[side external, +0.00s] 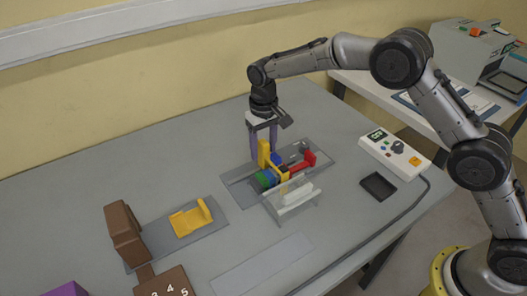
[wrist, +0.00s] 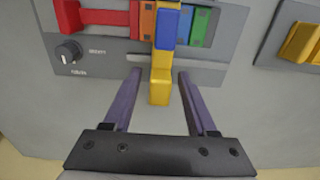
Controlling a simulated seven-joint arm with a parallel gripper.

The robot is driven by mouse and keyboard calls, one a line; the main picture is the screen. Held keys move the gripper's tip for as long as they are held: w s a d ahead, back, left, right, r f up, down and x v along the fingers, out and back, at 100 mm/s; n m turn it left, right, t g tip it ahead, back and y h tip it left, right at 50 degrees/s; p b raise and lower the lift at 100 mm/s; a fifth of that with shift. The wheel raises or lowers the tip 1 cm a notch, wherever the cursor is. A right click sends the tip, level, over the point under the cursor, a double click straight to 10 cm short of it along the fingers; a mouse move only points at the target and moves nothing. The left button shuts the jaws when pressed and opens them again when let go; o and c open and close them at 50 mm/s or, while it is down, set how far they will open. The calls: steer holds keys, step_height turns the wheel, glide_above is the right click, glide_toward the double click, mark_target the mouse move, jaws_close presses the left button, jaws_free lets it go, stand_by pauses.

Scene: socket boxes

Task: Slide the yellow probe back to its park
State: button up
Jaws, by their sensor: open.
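The yellow probe (side external: 263,152) stands upright on the grey socket panel (side external: 236,181). In the wrist view the yellow probe (wrist: 160,88) runs down the middle, with a blue piece (wrist: 167,28) against its far part. My gripper (side external: 263,146) points down over it. In the wrist view my gripper (wrist: 159,75) is open, with one purple finger on each side of the probe and a visible gap on both sides. A row of coloured blocks, including orange (wrist: 147,22) and green (wrist: 200,27), lies at the probe's far end. I cannot tell which spot is the park.
A red slider (side external: 303,164) with a red handle (wrist: 72,17) sits beside the blocks. A knob (wrist: 68,52) is on the panel. A clear cover (side external: 291,203) stands in front. A yellow bracket (side external: 190,218), brown block (side external: 125,234) and dark tray (side external: 378,186) lie around on the table.

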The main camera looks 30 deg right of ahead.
steer(key=shift+f, duration=0.85)
jaws_close()
steer(key=shift+r, duration=0.1)
stand_by(0.8)
